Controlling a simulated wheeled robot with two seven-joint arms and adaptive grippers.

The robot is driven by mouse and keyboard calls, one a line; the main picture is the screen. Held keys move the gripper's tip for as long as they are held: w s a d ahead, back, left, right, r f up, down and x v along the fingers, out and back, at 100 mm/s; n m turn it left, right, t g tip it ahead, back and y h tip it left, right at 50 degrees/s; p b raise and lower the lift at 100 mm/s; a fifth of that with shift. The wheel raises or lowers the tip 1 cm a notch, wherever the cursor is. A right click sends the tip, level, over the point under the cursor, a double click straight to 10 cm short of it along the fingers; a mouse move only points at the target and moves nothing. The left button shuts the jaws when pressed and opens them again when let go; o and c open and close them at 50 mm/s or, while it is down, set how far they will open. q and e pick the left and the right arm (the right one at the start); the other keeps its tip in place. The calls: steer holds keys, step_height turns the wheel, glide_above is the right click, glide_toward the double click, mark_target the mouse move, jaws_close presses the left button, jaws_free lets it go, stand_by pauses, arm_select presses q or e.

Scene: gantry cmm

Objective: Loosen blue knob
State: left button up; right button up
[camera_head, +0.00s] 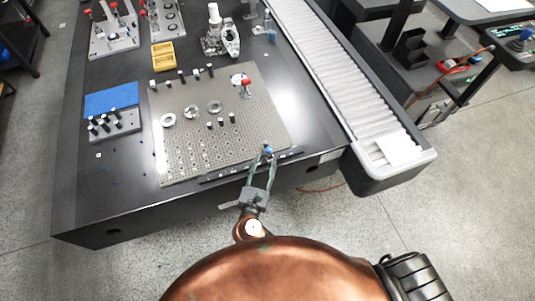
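The small blue knob (268,149) is at the front right edge of the perforated metal fixture plate (262,112). My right gripper (265,156) reaches in from the front edge of the table. Its two fingers are apart, and their tips are at the knob, with the knob nearer the right finger. I cannot tell whether either finger touches it. My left gripper is not in view.
The plate holds metal rings, dark-topped posts and a red-topped clamp (246,86). A blue block (111,99) and a rack of pins (113,126) stand left. A ribbed guideway cover (322,62) runs along the right. The dark table (127,187) is mostly clear at front left.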

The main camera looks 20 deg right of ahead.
mark_target(268, 152)
steer(key=shift+x, duration=1.95)
steer(key=shift+c, duration=0.6)
jaws_close()
